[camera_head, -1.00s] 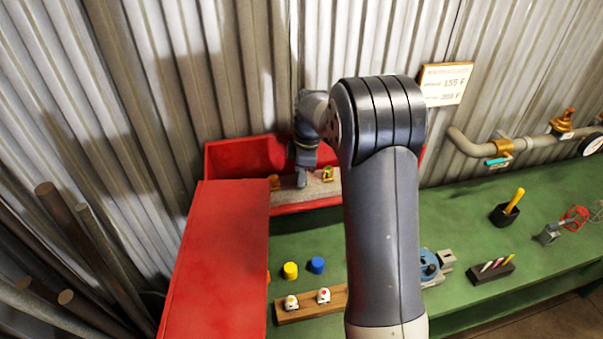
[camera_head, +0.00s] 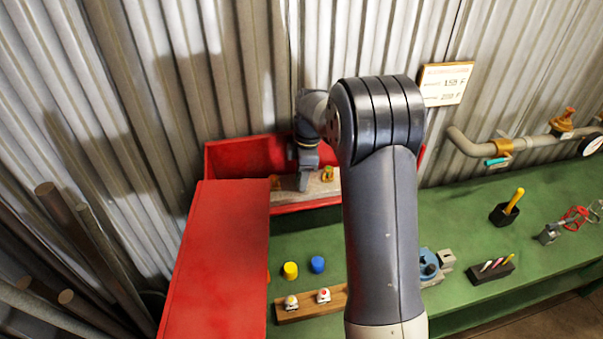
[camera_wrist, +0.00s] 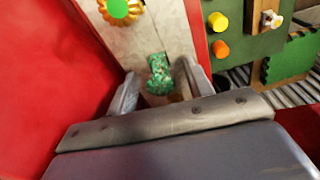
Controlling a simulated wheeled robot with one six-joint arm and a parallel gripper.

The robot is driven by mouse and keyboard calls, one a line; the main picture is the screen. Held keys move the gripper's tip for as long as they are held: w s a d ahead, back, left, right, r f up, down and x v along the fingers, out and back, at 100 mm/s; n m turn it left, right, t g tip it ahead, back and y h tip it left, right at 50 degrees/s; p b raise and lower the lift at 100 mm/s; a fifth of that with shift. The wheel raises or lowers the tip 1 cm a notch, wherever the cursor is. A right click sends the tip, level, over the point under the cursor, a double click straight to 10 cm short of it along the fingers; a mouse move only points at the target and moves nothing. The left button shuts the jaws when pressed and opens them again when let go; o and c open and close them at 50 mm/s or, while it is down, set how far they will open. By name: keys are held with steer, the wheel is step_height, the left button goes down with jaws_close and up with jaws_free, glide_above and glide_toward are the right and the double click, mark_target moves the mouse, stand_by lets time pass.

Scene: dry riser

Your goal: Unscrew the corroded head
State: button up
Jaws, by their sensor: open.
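A green, corroded head (camera_wrist: 160,74) with reddish specks sits on the pale strip in the red box. In the wrist view it lies between the fingertips of my gripper (camera_wrist: 160,88). My gripper is open, with one finger on each side of the head; I cannot tell whether either touches it. In the head view my gripper (camera_head: 303,183) points down over the strip, and the corroded head cannot be made out there.
The red box wall (camera_head: 235,157) stands around the strip, with a red panel (camera_head: 215,265) in front. Yellow (camera_head: 290,270) and blue (camera_head: 317,265) caps and a wooden rack (camera_head: 300,308) stand on the green bench. A pipe (camera_head: 475,147) runs along the back right.

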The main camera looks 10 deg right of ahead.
steer(key=m, duration=0.4)
steer(key=shift+m, duration=0.4)
steer(key=m, duration=0.4)
steer(key=shift+t+h, duration=0.3)
steer(key=shift+t, duration=0.1)
steer(key=m, duration=0.3)
steer(key=shift+m, duration=0.4)
steer(key=m, duration=0.4)
steer(key=shift+h, duration=0.4)
